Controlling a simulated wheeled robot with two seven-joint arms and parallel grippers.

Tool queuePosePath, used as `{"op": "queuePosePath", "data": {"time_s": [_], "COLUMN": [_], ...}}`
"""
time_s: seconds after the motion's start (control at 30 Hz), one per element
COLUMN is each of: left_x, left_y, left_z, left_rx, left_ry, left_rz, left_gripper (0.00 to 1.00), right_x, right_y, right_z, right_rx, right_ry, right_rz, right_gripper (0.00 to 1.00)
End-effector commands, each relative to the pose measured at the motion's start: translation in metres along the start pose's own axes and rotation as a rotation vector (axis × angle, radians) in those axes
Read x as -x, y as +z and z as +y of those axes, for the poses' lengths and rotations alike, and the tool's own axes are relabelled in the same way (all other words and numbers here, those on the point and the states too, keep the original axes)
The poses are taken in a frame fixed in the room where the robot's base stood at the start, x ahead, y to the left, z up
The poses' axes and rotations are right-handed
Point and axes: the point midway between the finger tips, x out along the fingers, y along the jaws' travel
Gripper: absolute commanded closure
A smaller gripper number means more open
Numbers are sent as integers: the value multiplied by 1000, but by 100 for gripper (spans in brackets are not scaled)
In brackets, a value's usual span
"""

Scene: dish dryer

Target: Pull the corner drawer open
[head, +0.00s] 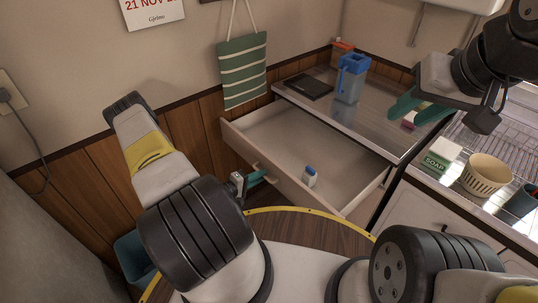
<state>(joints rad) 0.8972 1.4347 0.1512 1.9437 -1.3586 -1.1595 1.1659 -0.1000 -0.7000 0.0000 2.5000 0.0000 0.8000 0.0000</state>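The corner drawer (265,137) is pulled well out from under the counter at the middle of the head view. Its pale handle (259,167) shows on the front panel. My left gripper (256,178) is at the handle, with a teal finger beside it. My arm hides part of this gripper, so I cannot tell whether it is closed around the handle.
A small blue-and-white item (310,176) is inside the drawer. The counter (375,125) holds a blue pitcher (351,80) and a dark flat object (308,86). A soap box (441,155), a cream basket (487,172) and a dish rack (490,130) are at the right.

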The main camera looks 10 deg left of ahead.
Motion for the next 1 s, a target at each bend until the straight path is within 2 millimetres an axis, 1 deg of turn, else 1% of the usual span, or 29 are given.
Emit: {"op": "queuePosePath", "data": {"time_s": [0.03, 0.07, 0.37, 0.43, 0.57, 0.7, 0.8, 0.9, 1.0], "left_x": [0, 0, 0, 3, 20, 45, 61, 71, 77], "left_y": [0, 0, 0, -1, -1, -2, -1, -1, 0], "left_z": [0, 0, 0, 0, -1, -1, -1, 0, 0], "left_rx": [0, 0, 0, 0, 1, 0, 1, 0, 0], "left_ry": [0, 0, 0, -1, -2, -2, -2, -1, 0], "left_rz": [0, 0, 1, 1, 3, 4, 3, 2, 1], "left_gripper": [74, 68, 68, 68, 68, 68, 68, 68, 68], "right_x": [0, 0, 0, 0, 0, 0, 0, 0, 0], "right_y": [0, 0, 0, 0, 0, 0, 0, 0, 0], "right_z": [0, 0, 0, 0, 0, 0, 0, 0, 0], "right_rx": [0, 0, 0, 0, 0, 0, 0, 0, 0], "right_ry": [0, 0, 0, 0, 0, 0, 0, 0, 0], "right_rz": [0, 0, 0, 0, 0, 0, 0, 0, 0], "right_gripper": [64, 64, 64, 64, 64, 64, 64, 64, 64]}}
